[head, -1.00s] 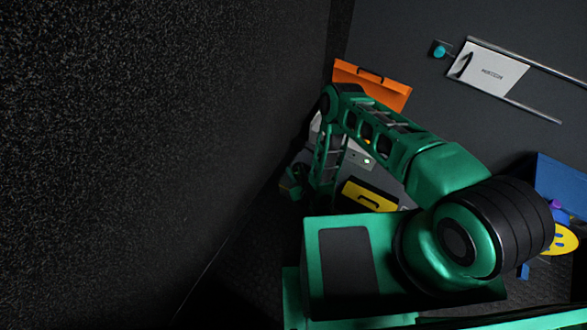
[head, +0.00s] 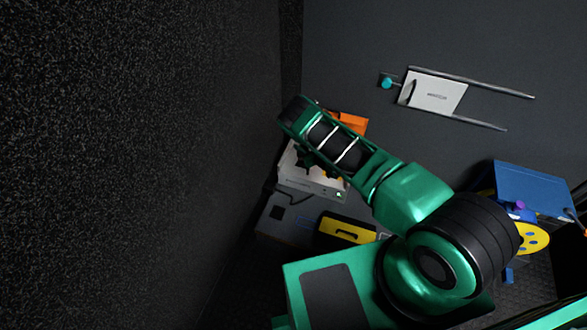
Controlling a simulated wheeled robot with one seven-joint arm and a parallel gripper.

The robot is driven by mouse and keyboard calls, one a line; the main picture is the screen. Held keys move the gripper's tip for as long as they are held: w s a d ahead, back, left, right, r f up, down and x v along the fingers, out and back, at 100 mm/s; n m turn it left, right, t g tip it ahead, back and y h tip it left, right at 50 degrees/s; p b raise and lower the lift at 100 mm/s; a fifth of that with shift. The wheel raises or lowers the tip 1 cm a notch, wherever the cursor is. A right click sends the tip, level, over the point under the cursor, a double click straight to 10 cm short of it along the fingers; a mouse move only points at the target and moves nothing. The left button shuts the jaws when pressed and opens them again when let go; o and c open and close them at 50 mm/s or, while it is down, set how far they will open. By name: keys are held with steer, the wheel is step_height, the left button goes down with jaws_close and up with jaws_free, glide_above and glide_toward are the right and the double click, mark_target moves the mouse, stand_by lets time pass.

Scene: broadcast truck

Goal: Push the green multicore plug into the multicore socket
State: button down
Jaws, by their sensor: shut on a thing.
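My arm reaches up and left from the lower right, and its forearm hides what lies beneath it. My gripper cannot be made out; only dark, jagged parts show under the forearm, over a pale grey box (head: 325,183). I cannot make out the green multicore plug or the multicore socket. The pale grey box has a small light on its front right and stands partly behind my arm.
A yellow item (head: 345,228) lies on a dark surface (head: 285,232) below the grey box. An orange piece (head: 352,122) shows behind my forearm. A blue box (head: 535,188) and a yellow disc (head: 534,238) stand at right. A white panel (head: 435,95) sits between rails beside a teal knob (head: 386,83).

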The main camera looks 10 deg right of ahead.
steer(key=shift+w+d+r, duration=0.3)
steer(key=shift+w+r, duration=0.2)
steer(key=shift+w, duration=0.1)
steer(key=shift+w+d+r, duration=0.25)
steer(key=shift+w+r, duration=0.2)
steer(key=shift+w, duration=0.1)
steer(key=shift+s+f, duration=0.1)
steer(key=shift+f, duration=2.75)
steer(key=shift+f, duration=1.4)
steer(key=c, duration=1.3)
jaws_free()
steer(key=shift+o, duration=0.2)
steer(key=shift+s, duration=0.1)
steer(key=shift+s, duration=0.15)
